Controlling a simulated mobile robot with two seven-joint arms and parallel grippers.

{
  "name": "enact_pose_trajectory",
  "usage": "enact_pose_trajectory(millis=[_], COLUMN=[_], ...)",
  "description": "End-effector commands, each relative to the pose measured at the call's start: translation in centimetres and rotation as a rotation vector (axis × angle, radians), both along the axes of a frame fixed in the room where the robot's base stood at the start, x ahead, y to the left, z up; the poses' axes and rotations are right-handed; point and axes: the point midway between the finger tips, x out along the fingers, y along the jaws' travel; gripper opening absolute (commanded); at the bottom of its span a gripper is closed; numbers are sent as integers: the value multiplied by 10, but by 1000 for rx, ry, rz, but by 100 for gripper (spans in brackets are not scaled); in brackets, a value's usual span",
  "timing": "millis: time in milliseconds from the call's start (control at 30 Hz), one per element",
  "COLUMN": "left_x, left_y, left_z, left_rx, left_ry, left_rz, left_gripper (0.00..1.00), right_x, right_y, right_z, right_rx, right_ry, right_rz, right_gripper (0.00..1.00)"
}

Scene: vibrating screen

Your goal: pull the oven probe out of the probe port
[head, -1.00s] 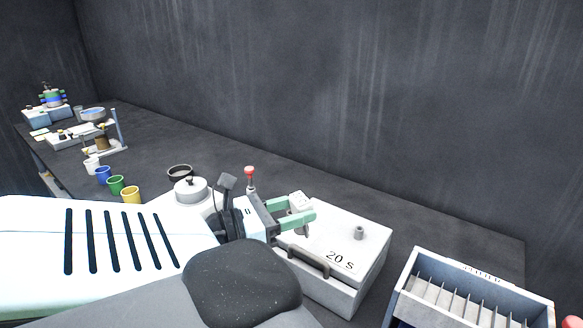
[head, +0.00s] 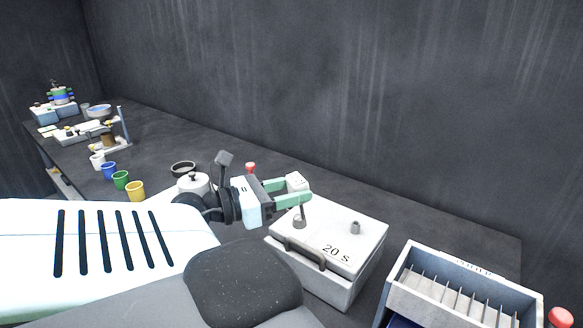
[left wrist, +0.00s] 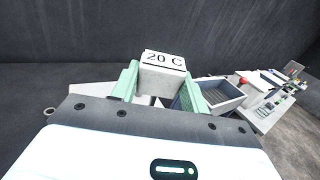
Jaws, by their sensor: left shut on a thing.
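The oven probe (head: 297,181) has a white block head, which reads "20 C" in the left wrist view (left wrist: 163,74). My left gripper (head: 298,190) is shut on this head with its green fingers. It holds the head upright above the white oven box (head: 340,290), which is marked "20 s". The grey probe port (head: 299,224) is on the box's top, below the head. A grey stem shows between the head and the port; I cannot tell whether its tip is still inside. My right gripper is not in view.
A short grey post (head: 355,227) stands on the box top and a dark handle (head: 305,254) on its front. A slotted tray (head: 414,262) is to the right. A red-topped thing (head: 251,167) is behind my gripper. Coloured cups (head: 135,191) are to the left.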

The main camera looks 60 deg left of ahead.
Motion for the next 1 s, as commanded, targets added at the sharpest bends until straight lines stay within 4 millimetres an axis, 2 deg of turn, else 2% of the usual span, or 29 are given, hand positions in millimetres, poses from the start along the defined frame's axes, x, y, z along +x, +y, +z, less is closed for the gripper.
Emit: enact_pose_trajectory(millis=[533, 1000], left_x=[0, 2], left_y=[0, 0], left_z=[29, 29], left_rx=[1, 1], left_ry=[-2, 0], left_rz=[0, -3], left_gripper=[19, 19], right_x=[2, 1], right_y=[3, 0], right_z=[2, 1], right_rx=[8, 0], right_ry=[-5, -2], right_rz=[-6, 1], right_gripper=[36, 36])
